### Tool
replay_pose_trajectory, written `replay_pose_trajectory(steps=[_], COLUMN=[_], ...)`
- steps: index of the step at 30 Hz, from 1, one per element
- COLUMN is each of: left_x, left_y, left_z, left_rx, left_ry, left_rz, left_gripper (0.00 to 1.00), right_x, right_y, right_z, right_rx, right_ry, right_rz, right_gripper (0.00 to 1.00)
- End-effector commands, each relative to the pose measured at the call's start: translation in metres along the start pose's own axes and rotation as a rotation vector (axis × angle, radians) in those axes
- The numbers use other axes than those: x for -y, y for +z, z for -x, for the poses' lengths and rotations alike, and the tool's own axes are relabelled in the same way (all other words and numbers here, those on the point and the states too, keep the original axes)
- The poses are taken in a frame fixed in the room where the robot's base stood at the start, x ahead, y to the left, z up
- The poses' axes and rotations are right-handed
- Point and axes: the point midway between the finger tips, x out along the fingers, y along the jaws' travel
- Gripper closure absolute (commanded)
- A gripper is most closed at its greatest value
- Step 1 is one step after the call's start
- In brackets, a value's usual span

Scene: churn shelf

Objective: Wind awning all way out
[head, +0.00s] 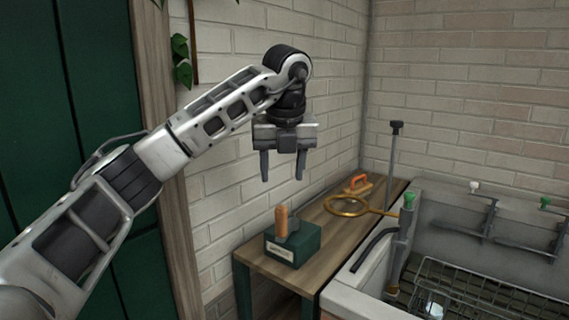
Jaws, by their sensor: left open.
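A green box (305,247) with a pale label on its front stands on a narrow wooden bench (317,263). An upright orange-brown grip (281,222) rises from a grey metal part on its top; it looks like a crank handle. My left gripper (284,175) points down with its two fingers apart and empty. It hangs above the box in the picture, clear of the grip. No awning is visible in this view. My right gripper is not in view.
On the bench behind lie a brass ring (347,207) and an orange-handled tool (357,184). A thin rod with a black top (393,150) stands at the wall. A pale trough (369,288) with a wire rack (478,300) is at right; a green door (101,75) at left.

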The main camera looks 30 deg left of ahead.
Motion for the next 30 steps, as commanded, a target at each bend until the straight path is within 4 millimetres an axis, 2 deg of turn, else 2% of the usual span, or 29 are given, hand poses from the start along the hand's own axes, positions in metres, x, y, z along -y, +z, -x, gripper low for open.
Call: replay_pose_trajectory(steps=[1,7,18,24,30], left_x=[0.0,0.0,0.001,0.001,0.001], left_y=[-0.002,-0.001,-0.001,-0.001,-0.001], left_z=[-0.013,-0.05,-0.117,-0.136,-0.141], left_rx=[-0.005,-0.004,-0.003,-0.003,-0.001], left_ry=[0.002,0.002,-0.001,-0.002,-0.003], left_rz=[-0.002,-0.002,-0.003,-0.003,-0.004], left_gripper=[0.5,0.5,0.5,0.5,0.5], right_x=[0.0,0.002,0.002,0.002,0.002], right_y=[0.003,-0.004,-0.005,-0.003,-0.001], right_z=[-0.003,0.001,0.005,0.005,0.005], right_rx=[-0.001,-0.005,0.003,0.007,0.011], right_ry=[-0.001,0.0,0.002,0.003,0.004], right_rz=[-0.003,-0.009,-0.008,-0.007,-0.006], right_gripper=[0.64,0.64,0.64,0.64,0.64])
